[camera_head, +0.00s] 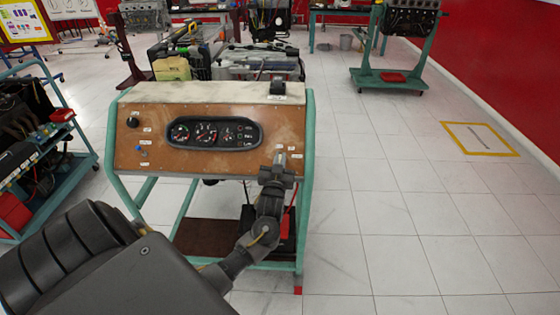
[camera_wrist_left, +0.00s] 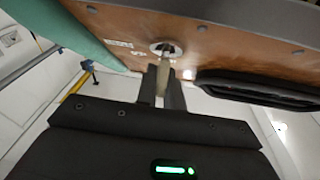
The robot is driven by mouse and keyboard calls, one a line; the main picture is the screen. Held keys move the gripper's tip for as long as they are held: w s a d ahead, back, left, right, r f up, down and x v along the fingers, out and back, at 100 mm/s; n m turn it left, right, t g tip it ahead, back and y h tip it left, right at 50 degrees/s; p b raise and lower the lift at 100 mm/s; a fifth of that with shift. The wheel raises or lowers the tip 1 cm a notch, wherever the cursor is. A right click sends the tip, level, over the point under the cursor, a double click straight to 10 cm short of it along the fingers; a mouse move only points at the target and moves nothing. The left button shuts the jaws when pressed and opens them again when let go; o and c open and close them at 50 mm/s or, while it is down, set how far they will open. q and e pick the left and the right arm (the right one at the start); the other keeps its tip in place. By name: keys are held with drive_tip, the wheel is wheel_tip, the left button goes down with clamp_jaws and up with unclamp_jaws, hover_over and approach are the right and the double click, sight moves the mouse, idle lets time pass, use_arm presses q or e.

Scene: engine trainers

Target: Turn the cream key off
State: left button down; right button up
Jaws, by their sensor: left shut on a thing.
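The engine trainer's brown panel (camera_head: 220,165) stands in front of me in a green frame. The cream key (camera_wrist_left: 162,78) shows in the wrist view, in a round metal lock (camera_wrist_left: 165,48) on the panel. My left gripper (camera_head: 279,160) is at the right end of the panel in the head view. In the wrist view its two fingers (camera_wrist_left: 162,90) are shut on the key, one on each side. The fingers hide part of the key, and its exact angle is hard to tell. My right gripper is in neither view.
A gauge cluster (camera_head: 214,133) sits left of the gripper on the panel. A black knob (camera_head: 132,121) is at the panel's left end. A cart (camera_head: 40,150) stands at the left.

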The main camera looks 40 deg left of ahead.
use_arm(q)
drive_tip(key=shift+n+g+y, duration=0.4)
drive_tip(key=shift+n+y, duration=0.4)
drive_tip(key=shift+n, duration=0.4)
drive_tip(key=c, duration=1.5)
unclamp_jaws()
drive_tip(key=b+v, duration=0.2)
drive_tip(key=v, duration=0.8)
drive_tip(key=shift+s+d, duration=0.25)
drive_tip(key=shift+d, duration=0.1)
